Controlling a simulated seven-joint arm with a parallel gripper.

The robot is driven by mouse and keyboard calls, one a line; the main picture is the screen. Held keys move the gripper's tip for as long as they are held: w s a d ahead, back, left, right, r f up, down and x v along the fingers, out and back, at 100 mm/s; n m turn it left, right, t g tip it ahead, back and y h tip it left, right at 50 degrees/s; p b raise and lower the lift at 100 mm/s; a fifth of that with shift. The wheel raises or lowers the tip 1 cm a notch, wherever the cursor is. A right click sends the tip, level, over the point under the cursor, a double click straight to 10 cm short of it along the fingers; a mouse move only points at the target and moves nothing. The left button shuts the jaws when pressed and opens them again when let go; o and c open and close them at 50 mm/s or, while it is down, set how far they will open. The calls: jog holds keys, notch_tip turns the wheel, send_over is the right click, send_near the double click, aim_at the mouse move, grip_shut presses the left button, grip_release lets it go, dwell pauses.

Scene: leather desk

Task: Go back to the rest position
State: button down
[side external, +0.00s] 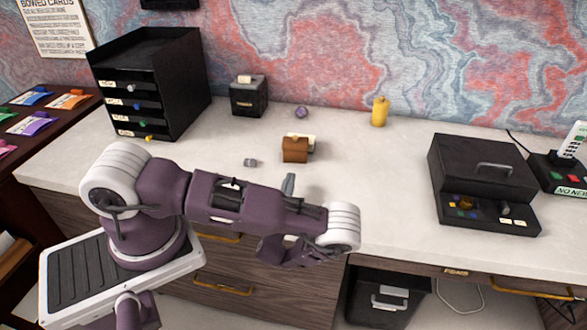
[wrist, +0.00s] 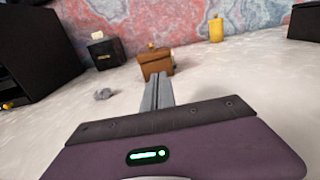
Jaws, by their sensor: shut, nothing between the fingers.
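My gripper (wrist: 159,78) shows in the wrist view with its two grey fingers shut together and nothing between them. In the side view my gripper (side external: 289,181) points toward the back of the desk, just in front of a small brown box (side external: 295,155). The brown box also shows in the wrist view (wrist: 156,64), beyond the fingertips. From these views the fingers look apart from the box, but the exact gap is hard to tell. My arm is folded low along the front of the desk.
A black drawer unit (side external: 150,80) stands at the left, with a small black box (side external: 249,98) beside it. A small grey object (side external: 250,162) lies left of the brown box. A yellow bottle (side external: 379,112) stands at the back. A black case (side external: 484,175) is at the right. Mid-right desk is clear.

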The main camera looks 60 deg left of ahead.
jog(key=shift+v, duration=1.15)
jog(key=s+r+n+g, duration=0.5)
jog(key=r+n+g, duration=0.2)
jog(key=r+n, duration=0.2)
jog(key=s+r+n+g, duration=0.4)
jog(key=r+n+g, duration=0.3)
jog(key=r+n, duration=0.15)
jog(key=s+d+r+n+t+h, duration=0.3)
jog(key=s+d+r+h, duration=0.3)
jog(key=d+r, duration=0.2)
jog(key=s+d+r+n+t+h, duration=0.4)
jog(key=s+d+r+n+h, duration=0.2)
jog(key=d+r+h, duration=0.1)
jog(key=d+r, duration=0.1)
jog(key=d, duration=0.1)
jog(key=shift+d, duration=0.4)
jog(key=shift+r, duration=0.1)
